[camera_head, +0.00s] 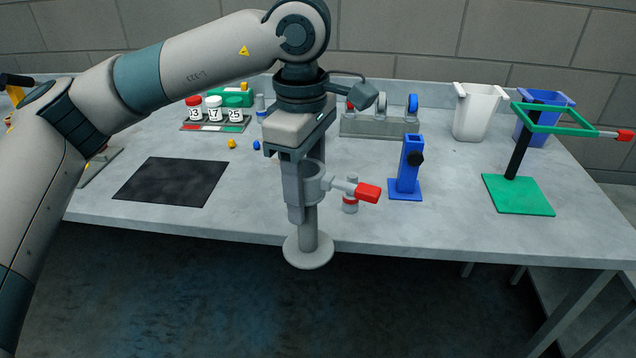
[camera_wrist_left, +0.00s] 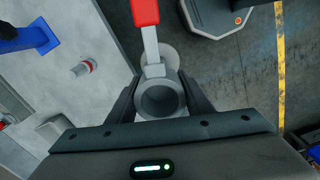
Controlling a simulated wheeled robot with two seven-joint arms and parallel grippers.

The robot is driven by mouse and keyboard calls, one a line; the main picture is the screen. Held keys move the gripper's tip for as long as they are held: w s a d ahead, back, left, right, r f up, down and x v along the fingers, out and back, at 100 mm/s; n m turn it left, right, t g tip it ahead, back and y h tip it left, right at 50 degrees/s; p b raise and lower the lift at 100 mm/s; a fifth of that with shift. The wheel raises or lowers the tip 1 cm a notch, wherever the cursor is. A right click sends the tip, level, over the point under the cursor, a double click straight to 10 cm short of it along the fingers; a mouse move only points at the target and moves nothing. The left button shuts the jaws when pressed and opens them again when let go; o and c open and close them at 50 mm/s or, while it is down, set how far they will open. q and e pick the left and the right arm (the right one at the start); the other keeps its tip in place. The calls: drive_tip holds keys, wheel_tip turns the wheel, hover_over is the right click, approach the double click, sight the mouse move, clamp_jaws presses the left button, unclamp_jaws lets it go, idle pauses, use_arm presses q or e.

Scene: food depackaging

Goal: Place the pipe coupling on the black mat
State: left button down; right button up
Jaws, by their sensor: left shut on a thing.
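My left gripper (camera_head: 312,190) hangs at the table's front edge, to the right of the black mat. It is shut on a grey tubular piece (camera_head: 308,232) with a ring, a red-tipped side lever and a round foot. In the left wrist view, the open round end of this grey piece (camera_wrist_left: 160,97) sits between the fingers. A small grey cylinder with a red band (camera_head: 350,195) stands on the table just behind the lever; I cannot tell for certain which is the pipe coupling. The black mat (camera_head: 172,182) lies bare at the left. My right gripper is not in view.
A blue stand (camera_head: 405,188) and a green stand with a frame (camera_head: 518,195) are on the right. White (camera_head: 475,112) and blue (camera_head: 560,103) bins stand behind. Lidded jars (camera_head: 214,108) and a grey rack (camera_head: 380,126) are at the back. Small yellow and blue pieces lie beyond the mat.

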use_arm(q)
drive_tip(key=s+a+f+m, duration=0.1)
drive_tip(key=a+f+m, duration=1.2)
drive_tip(key=a+m, duration=0.1)
drive_tip(key=shift+a, duration=0.25)
drive_tip(key=shift+s+f, duration=0.1)
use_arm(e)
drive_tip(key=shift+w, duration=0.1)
